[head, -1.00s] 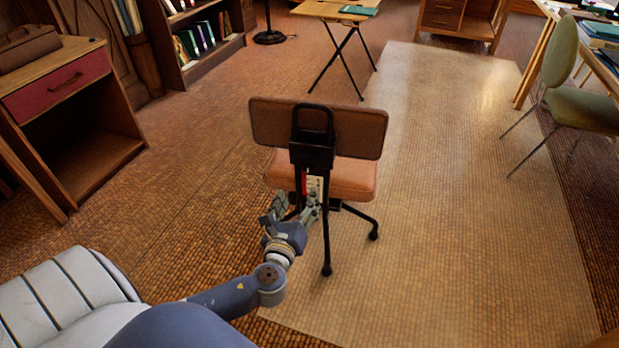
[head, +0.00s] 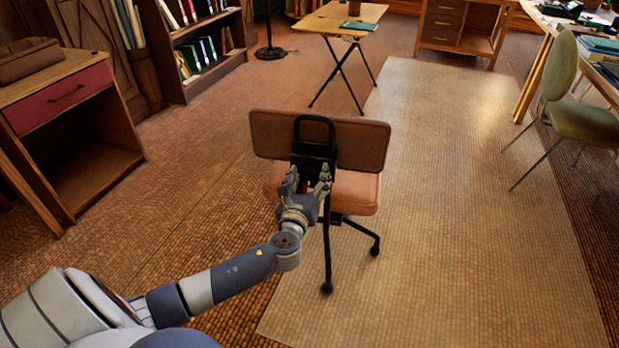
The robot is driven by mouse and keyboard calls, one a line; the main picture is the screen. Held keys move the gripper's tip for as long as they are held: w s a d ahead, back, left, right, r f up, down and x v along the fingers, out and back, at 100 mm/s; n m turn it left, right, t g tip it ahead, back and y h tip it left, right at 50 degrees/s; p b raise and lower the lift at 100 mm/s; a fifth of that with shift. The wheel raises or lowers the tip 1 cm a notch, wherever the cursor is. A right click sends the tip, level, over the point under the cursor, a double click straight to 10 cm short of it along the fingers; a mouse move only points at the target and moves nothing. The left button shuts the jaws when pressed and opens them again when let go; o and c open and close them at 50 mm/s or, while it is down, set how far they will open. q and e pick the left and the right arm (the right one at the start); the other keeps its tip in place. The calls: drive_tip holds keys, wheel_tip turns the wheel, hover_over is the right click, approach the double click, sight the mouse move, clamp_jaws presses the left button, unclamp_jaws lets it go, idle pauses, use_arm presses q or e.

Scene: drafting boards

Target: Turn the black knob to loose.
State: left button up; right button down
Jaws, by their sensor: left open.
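The office chair (head: 353,139) has a brown backrest and an orange-brown seat. A black bracket with a loop handle (head: 314,122) stands upright at the back of the backrest. My left gripper (head: 307,176) is open, its fingers pointing up in front of the lower part of this bracket. I cannot tell whether it touches it. I cannot make out the black knob; the gripper covers part of the bracket. A small bit of red shows between the fingers. My right gripper is out of view.
A wooden cabinet with a red drawer (head: 64,94) stands at the left. A folding-leg drafting table (head: 325,20) is at the back, and a green chair (head: 585,120) is at the right. The light mat (head: 460,220) right of the office chair is clear.

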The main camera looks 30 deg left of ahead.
use_arm(q)
drive_tip(key=c, duration=1.1)
